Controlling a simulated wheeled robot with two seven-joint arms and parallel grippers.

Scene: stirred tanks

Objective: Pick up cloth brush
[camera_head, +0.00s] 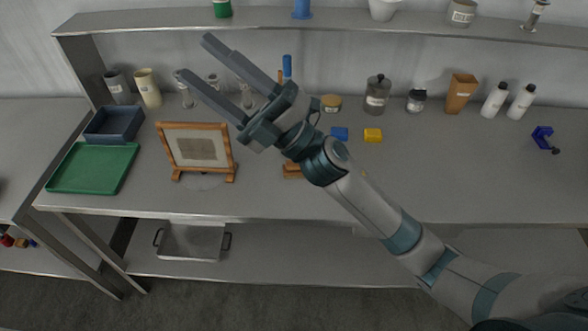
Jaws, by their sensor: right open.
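I cannot clearly make out the cloth brush. A brown wooden piece (292,171) lies on the bench, mostly hidden behind my right wrist, and I cannot tell whether it is the brush. My right gripper (194,58) is open and empty, its two long grey fingers pointing to the upper left, in front of the back of the bench. My right arm comes in from the lower right and crosses the middle of the bench. My left gripper is not in view.
On the grey bench (450,190) stand a wooden frame (166,145), a green tray (70,170) and a dark blue bin (115,123). Jars, two white bottles (495,100) and a brown pot (460,92) line the back. An upper shelf (330,21) overhangs. The bench's right front is clear.

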